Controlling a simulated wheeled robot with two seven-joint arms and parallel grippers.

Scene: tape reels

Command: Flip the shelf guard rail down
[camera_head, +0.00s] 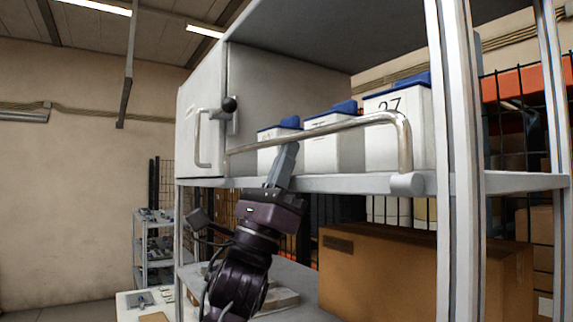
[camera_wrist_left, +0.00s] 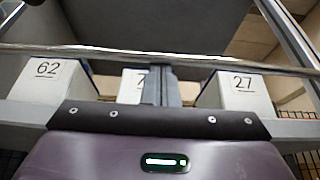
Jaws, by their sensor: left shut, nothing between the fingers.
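The shelf guard rail (camera_head: 330,129) is a bent metal bar. It stands raised across the front of the upper shelf, with its right end at a round pivot (camera_head: 407,184) on the shelf edge. In the left wrist view the rail (camera_wrist_left: 230,62) runs across in front of white boxes. My left gripper (camera_head: 287,152) is shut and empty, pointing up from below at the shelf edge. Its fingertips (camera_wrist_left: 161,72) are close to the rail; I cannot tell whether they touch it. My right gripper is not in view.
White boxes with blue parts stand on the upper shelf, including one marked 27 (camera_head: 397,148) and one marked 62 (camera_wrist_left: 50,80). A grey cabinet door (camera_head: 204,120) with a handle is at the left. A cardboard box (camera_head: 375,275) sits below, right of my arm.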

